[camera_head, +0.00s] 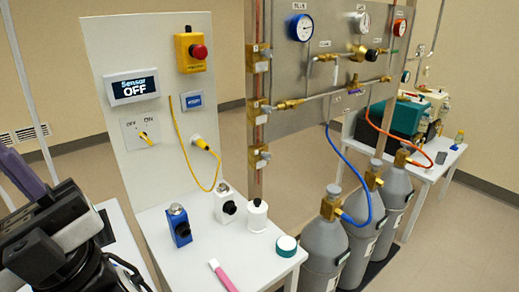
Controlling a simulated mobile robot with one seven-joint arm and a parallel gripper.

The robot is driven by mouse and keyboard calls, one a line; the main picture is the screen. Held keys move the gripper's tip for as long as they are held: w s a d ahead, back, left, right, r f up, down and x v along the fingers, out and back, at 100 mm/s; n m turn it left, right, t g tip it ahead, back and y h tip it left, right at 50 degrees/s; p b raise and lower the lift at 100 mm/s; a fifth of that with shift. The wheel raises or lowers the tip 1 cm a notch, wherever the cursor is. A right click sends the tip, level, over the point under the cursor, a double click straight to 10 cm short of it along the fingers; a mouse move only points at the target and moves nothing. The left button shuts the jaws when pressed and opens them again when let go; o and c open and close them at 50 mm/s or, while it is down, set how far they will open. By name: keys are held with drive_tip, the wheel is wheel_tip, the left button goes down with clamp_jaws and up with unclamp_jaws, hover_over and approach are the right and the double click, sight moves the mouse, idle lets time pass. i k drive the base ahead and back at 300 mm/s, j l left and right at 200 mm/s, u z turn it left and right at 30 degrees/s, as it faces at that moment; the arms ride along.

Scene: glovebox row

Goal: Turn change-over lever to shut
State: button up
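The steel gas panel (290,118) stands upright in the middle of the view, with brass valves and pipes on it. Black and grey parts of my arm end (62,232) fill the lower left corner, far from the gas panel. Its fingertips cannot be made out clearly. A purple bar (22,176) shows beside it, and I cannot tell whether it is held.
A white table (232,258) holds a blue bottle, two white bottles, a teal-lidded jar and a pink-handled tool. Grey gas cylinders (324,248) with blue and orange hoses stand before the panel. A white board (118,50) carries a "Sensor OFF" display and a red stop button.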

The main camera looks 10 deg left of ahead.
sight(362, 89)
drive_tip(key=i+l, duration=0.15)
drive_tip(key=l, duration=0.15)
drive_tip(key=i+l+u, duration=0.15)
drive_tip(key=l, duration=0.2)
drive_tip(key=i+l, duration=0.1)
drive_tip(key=l, duration=0.2)
drive_tip(key=i+l+u, duration=0.15)
drive_tip(key=l, duration=0.2)
drive_tip(key=i+l, duration=0.1)
drive_tip(key=l, duration=0.25)
drive_tip(key=i+l+u, duration=0.15)
drive_tip(key=i+l, duration=0.15)
drive_tip(key=i+l+u, duration=0.2)
drive_tip(key=l, duration=0.35)
drive_tip(key=i+l, duration=0.1)
drive_tip(key=i, duration=0.15)
drive_tip(key=i+l+u, duration=0.1)
drive_tip(key=i, duration=0.2)
drive_tip(key=i+l+z, duration=0.1)
drive_tip(key=l, duration=0.6)
drive_tip(key=i+z, duration=0.05)
